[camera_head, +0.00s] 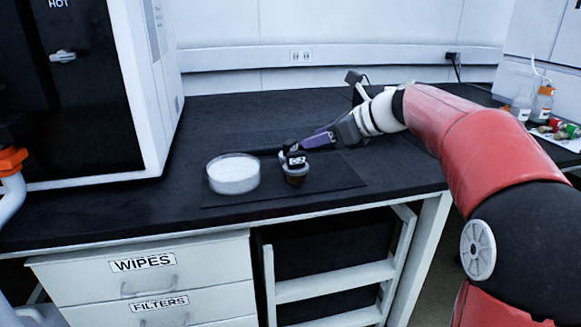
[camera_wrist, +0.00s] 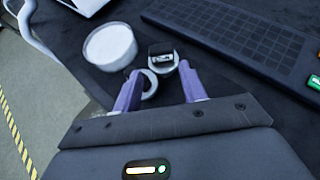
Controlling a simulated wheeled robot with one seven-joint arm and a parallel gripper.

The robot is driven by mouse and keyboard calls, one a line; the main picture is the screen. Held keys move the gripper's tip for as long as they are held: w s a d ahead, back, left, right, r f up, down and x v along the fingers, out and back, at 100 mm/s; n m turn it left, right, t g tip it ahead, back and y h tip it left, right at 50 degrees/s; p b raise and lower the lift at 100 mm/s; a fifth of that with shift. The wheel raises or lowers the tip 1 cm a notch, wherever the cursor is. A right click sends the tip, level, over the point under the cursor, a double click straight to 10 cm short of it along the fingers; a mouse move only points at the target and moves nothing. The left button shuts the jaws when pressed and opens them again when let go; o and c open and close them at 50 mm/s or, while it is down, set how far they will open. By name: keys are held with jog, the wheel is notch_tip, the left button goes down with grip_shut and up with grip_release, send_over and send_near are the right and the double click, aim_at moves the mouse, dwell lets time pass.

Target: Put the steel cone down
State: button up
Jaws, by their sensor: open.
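A small grey ring-shaped piece, seemingly the steel cone (camera_wrist: 149,84), shows in the wrist view beside the left fingertip. I cannot tell whether it touches that finger or what it rests on. My gripper (camera_wrist: 160,73) is open, its two purple fingers spread, with the ring near the left one and a small dark-labelled jar (camera_wrist: 162,56) just beyond the tips. In the head view my gripper (camera_head: 305,145) reaches in from the right, low over the dark mat (camera_head: 335,178), close to the jar (camera_head: 295,178). The cone is not clearly distinguishable there.
A round dish of white material (camera_head: 233,174) stands left of the jar; it also shows in the wrist view (camera_wrist: 110,46). A large black-fronted instrument (camera_head: 85,100) stands at left. Bottles (camera_head: 541,103) stand at far right. The mat's front right is clear.

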aim_at(290, 141)
jog(key=shift+m, duration=0.3)
jog(key=x, duration=0.8)
jog(key=shift+w+a+r, duration=0.3)
jog(key=shift+w, duration=0.05)
jog(key=c, duration=0.8)
jog(key=shift+c, duration=0.2)
jog(key=shift+r, duration=0.15)
